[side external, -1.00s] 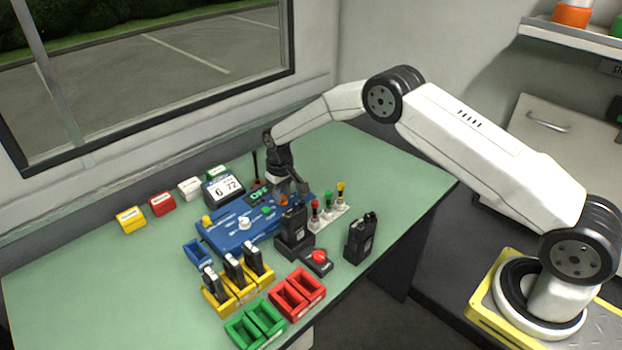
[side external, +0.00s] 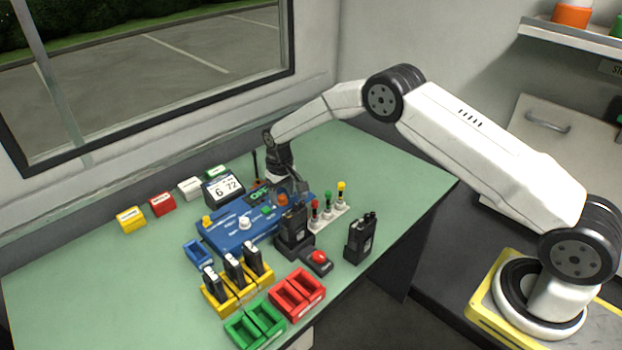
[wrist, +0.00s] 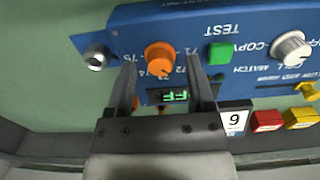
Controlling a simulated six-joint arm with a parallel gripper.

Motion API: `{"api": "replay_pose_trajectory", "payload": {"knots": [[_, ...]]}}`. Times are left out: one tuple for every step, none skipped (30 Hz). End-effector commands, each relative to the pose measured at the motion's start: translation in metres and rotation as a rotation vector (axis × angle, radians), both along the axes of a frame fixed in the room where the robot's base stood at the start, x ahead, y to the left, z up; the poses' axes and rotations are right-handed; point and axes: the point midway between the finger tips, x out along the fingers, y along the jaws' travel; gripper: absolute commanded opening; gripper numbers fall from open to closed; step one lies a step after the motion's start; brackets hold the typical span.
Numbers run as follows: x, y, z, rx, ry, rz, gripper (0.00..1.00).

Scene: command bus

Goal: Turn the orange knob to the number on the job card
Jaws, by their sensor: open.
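The orange knob (wrist: 160,58) stands on the blue panel (wrist: 262,20), with printed numbers around it; "72" is partly legible. In the side view the knob (side external: 282,200) is near the panel's far right end. My gripper (wrist: 161,64) is open, its two fingers on either side of the knob in the wrist view, with gaps on both sides. In the side view my gripper (side external: 297,187) is just above and behind the knob; contact is not visible. The job card (side external: 224,188) reads 6 and 72. It is partly visible in the wrist view (wrist: 235,117), upside down.
A green button (wrist: 220,53), a white knob (wrist: 290,48) and a green-lit display (wrist: 167,96) are on the panel. A black radio in a holder (side external: 293,228) stands close in front of the knob. Coloured levers (side external: 328,203) stand to the right.

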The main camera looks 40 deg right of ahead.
Motion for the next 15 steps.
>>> {"api": "replay_pose_trajectory", "payload": {"knots": [[0.0, 0.0, 0.004, 0.0, -0.001, 0.0, 0.69], [0.001, 0.0, 0.006, 0.0, -0.002, 0.0, 0.69], [0.001, 0.0, 0.009, 0.0, -0.002, 0.0, 0.69], [0.0, 0.0, 0.011, 0.0, -0.002, 0.0, 0.69], [0.0, 0.0, 0.014, 0.0, -0.002, 0.0, 0.69], [0.0, 0.0, 0.019, 0.0, -0.002, 0.0, 0.69], [0.001, 0.0, 0.022, 0.0, -0.003, 0.0, 0.69], [0.0, 0.0, 0.026, 0.0, -0.003, 0.0, 0.69], [0.001, 0.0, 0.031, 0.0, -0.002, 0.0, 0.69], [0.001, 0.0, 0.036, 0.0, -0.003, 0.0, 0.69], [0.001, 0.0, 0.04, 0.0, -0.003, 0.0, 0.69], [0.001, 0.0, 0.045, 0.0, -0.003, 0.0, 0.69], [0.001, 0.0, 0.049, 0.0, -0.003, 0.0, 0.69], [0.0, 0.0, 0.053, 0.0, -0.003, 0.0, 0.69], [0.0, 0.0, 0.057, 0.0, -0.001, 0.0, 0.69]]}}
